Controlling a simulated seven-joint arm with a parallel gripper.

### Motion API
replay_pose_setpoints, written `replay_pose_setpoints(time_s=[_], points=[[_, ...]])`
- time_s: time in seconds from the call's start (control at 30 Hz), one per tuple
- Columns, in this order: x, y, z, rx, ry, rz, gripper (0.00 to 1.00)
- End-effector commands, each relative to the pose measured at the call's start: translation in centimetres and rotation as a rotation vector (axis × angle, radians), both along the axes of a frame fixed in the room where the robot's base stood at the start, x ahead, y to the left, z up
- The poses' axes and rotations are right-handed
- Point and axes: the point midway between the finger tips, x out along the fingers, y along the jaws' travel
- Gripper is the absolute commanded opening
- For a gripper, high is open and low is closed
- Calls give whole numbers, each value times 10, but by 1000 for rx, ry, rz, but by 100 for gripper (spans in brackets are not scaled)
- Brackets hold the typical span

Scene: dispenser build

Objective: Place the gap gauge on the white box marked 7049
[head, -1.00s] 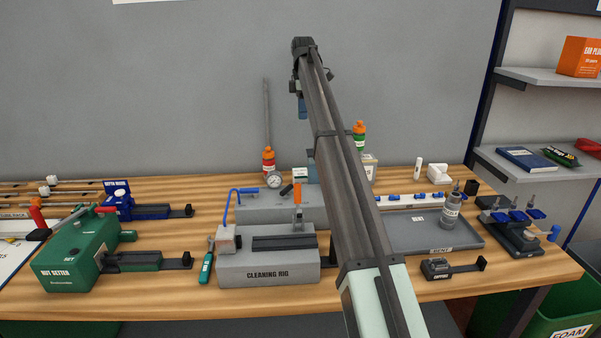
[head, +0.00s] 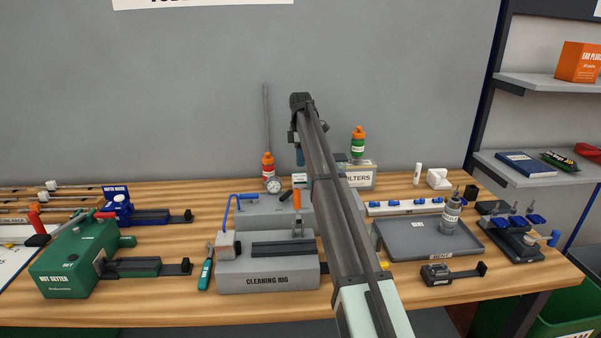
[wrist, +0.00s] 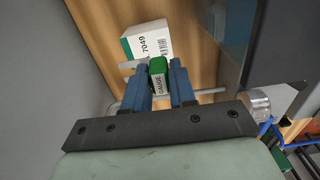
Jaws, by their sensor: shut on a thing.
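The gap gauge (wrist: 157,82) has a green body with a white label reading GAUGE. My gripper (wrist: 159,78) is shut on it, with one blue finger on each side, in the wrist view. The white box marked 7049 (wrist: 148,42) stands on the wooden bench just beyond the fingertips in that view. The gauge looks close to the box; I cannot tell whether they touch. In the head view my gripper's blue fingers (head: 300,157) show above the back of the bench, partly hidden by my arm. The gauge cannot be made out there.
A grey tray (head: 405,244) lies further right.

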Motion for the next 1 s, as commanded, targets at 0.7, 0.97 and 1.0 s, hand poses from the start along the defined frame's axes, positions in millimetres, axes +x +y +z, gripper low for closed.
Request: replay_pose_setpoints(time_s=[0.7, 0.97, 1.0], points=[[0, 0, -54, 0, -1, 0, 0], [0, 0, -57, 0, 0, 0, 29], [0, 0, -57, 0, 0, 0, 33]])
